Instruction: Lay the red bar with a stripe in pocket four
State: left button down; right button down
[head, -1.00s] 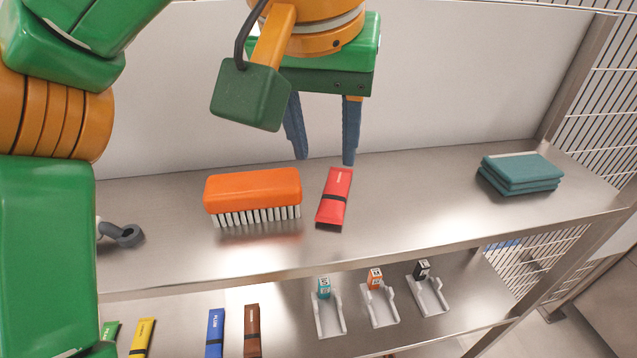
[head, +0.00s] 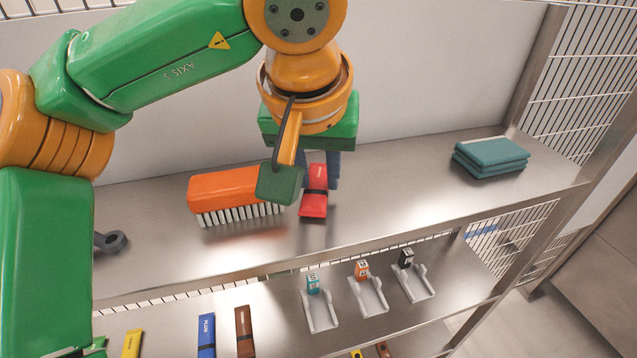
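The red bar with a dark stripe (head: 314,205) lies on the upper shelf, just right of the orange brush. My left gripper (head: 319,178) is lowered over the bar's far end, with blue fingers beside it. The left finger is mostly hidden, so I cannot tell whether they grip the bar. Three pale grey pockets stand on the lower shelf, at the left (head: 321,318), middle (head: 370,300) and right (head: 415,285). Their marker blocks are teal, orange and black; the numbers are too small to read. My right gripper is not in view.
An orange brush (head: 225,188) lies close left of the bar. Folded teal cloths (head: 490,157) lie at the right of the upper shelf (head: 400,195). Yellow (head: 132,343), blue (head: 206,336) and brown (head: 244,332) bars lie below. The upper shelf's front edge overhangs the lower shelf.

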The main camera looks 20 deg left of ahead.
pick_arm(q)
jog(key=shift+s+f+g, duration=0.25)
jog(key=shift+f+g, duration=0.05)
jog(key=shift+f, duration=0.4)
jog(key=shift+w+r, duration=0.1)
jog(key=shift+r, duration=0.2)
jog(key=r, duration=0.3)
jog(key=shift+w+d+r+p, duration=0.1)
jog(key=shift+d+r+p, duration=0.15)
jog(key=shift+p, duration=0.1)
jog(key=s+d+r+p, duration=0.3)
jog(key=s+d+r, duration=0.5)
jog(key=s+r, duration=0.1)
jog(key=shift+s+p, duration=0.3)
jog(key=shift+s, duration=0.2)
jog(key=shift+c, duration=1.6)
grip_release()
jog(key=shift+s+d+r, duration=0.1)
jog(key=shift+r, duration=0.05)
